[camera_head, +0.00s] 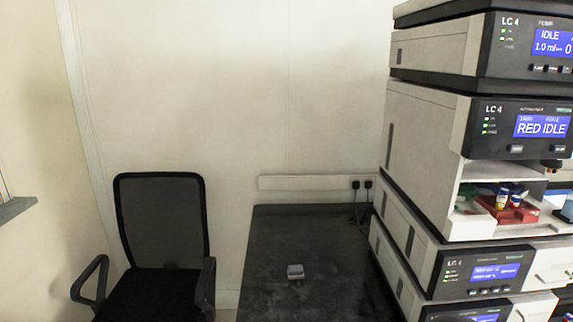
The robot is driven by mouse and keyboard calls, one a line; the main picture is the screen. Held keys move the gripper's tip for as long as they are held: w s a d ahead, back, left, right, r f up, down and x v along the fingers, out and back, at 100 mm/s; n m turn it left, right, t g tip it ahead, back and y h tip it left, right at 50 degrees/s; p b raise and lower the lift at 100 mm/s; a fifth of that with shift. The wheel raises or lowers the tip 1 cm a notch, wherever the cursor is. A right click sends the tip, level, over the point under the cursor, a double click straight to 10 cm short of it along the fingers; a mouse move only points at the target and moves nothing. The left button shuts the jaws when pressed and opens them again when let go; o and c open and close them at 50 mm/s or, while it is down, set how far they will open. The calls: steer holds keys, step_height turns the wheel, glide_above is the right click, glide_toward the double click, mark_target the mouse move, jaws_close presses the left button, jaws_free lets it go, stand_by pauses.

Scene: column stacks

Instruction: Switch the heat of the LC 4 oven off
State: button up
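A stack of modules labelled LC 4 stands at the right edge of the head view. Its upper module (430,52) has a blue display reading IDLE and 1.0 ml. The module below (425,125) has a display reading RED IDLE. Lower down, another LC 4 module (448,277) has a lit blue display (495,272) with small text and small buttons under it. A further module (470,317) with a lit display is cut off at the bottom. The labels are too small to tell which one is the oven. My gripper is not in view.
A black office chair (162,225) stands left of the bench. Vials in a red tray (510,210) sit in the stack's open bay. Plugs (361,185) are on the wall.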

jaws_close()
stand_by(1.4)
